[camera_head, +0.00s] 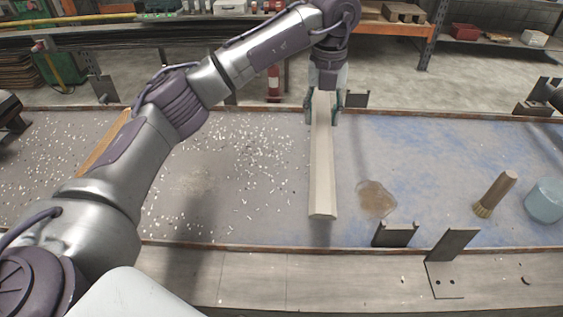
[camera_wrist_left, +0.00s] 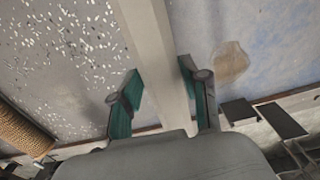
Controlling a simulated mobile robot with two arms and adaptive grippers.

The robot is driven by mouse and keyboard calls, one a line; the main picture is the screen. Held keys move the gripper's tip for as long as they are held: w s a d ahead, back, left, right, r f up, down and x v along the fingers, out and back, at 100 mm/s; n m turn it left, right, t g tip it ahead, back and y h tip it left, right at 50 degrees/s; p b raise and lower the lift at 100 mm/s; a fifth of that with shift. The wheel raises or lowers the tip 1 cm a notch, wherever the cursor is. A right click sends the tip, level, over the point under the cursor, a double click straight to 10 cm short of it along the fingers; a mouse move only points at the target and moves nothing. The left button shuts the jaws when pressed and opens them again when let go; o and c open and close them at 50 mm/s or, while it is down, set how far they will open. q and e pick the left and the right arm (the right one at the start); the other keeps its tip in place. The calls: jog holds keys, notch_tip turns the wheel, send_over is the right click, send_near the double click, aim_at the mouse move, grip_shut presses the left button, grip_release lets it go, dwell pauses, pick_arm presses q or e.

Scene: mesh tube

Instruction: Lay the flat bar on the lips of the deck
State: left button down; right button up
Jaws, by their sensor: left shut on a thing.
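The flat bar (camera_head: 322,175) is long, pale and cream. It runs from the back of the deck (camera_head: 230,200) towards its front. Its near end appears short of the brown front lip (camera_head: 270,247); whether it touches the deck surface is unclear. My left gripper (camera_head: 323,108) is shut on the bar near its far end, by the back lip (camera_head: 420,116). In the left wrist view the bar (camera_wrist_left: 155,50) passes between the green fingers of my left gripper (camera_wrist_left: 160,92). My right gripper is not in view.
A brown strip (camera_head: 108,140) lies partly behind my left arm. White chips litter the deck's left half. A brown stain (camera_head: 376,199), a brush (camera_head: 495,193) and a pale blue container (camera_head: 545,201) are on the right. Dark metal brackets (camera_head: 395,235) stand along the front lip.

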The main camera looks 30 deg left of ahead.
pick_arm(q)
jog(key=shift+a+r, duration=0.1)
jog(key=shift+a, duration=0.05)
jog(key=shift+n, duration=0.3)
jog(key=s+a+f, duration=0.1)
jog(key=a+f, duration=0.1)
jog(key=a, duration=0.1)
jog(key=s+a+f+p, duration=0.1)
jog(key=s+a+f, duration=0.1)
jog(key=a, duration=0.1)
jog(key=s+a+f+p, duration=0.1)
jog(key=s+a+f, duration=0.1)
jog(key=a, duration=0.2)
jog(key=shift+a+f, duration=0.1)
jog(key=shift+f, duration=0.3)
notch_tip(320, 180, down, 4)
jog(key=shift+r+p, duration=0.2)
jog(key=shift+p, duration=0.55)
jog(key=shift+f, duration=0.2)
jog(key=shift+f, duration=0.2)
jog(key=c, duration=0.6)
grip_release()
jog(key=shift+o, duration=0.2)
